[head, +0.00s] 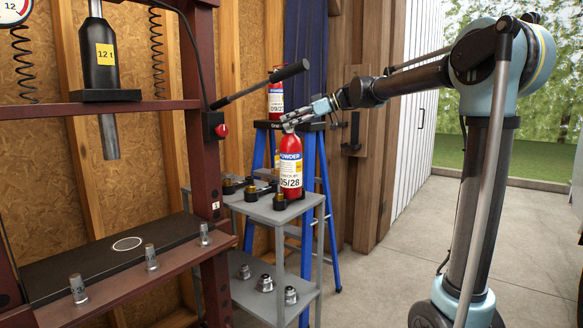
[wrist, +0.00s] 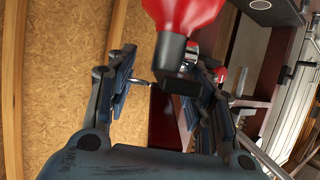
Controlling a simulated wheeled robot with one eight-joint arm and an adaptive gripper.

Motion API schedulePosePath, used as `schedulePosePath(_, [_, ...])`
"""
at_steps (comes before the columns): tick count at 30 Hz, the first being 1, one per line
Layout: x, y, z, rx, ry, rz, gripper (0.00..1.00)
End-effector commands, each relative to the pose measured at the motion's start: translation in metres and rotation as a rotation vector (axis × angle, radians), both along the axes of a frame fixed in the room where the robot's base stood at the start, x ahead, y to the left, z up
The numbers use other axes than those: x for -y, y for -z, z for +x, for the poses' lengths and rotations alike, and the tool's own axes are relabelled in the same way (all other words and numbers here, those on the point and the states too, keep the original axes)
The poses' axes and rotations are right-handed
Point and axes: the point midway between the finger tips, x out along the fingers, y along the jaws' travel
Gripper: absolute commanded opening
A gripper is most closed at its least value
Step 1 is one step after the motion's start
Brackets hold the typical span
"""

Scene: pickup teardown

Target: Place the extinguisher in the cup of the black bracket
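The red fire extinguisher (head: 291,165), labelled 05/28, stands upright at the grey cart; parts in front hide its base, so I cannot tell its exact contact. My gripper (head: 313,110) is at its top, reaching in from the right. In the wrist view, my gripper (wrist: 165,88) has its two fingers spread, with the extinguisher's black valve head (wrist: 180,78) between them. A gap shows on the left finger's side. The red shoulder (wrist: 183,14) fills the top there. A small black bracket (head: 352,135) is on the wooden post behind; its cup is hard to make out.
A second red extinguisher (head: 276,103) stands on the blue stepladder (head: 325,190). The grey cart (head: 290,212) holds several dark fittings on top and metal parts below. A dark red press (head: 200,150) with a black lever stands left.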

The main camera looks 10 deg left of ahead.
Motion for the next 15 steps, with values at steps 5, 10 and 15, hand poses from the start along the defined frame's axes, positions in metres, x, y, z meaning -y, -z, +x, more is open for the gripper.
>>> schedulePosePath(5, [0.0002,-0.0001,0.0,0.0,0.0,0.0,0.07])
schedulePosePath(10, [0.0004,-0.0002,0.0001,0.0,0.0,0.0,0.0])
schedulePosePath(15, [0.0004,-0.0016,-0.0004,-0.001,0.0,0.002,0.0])
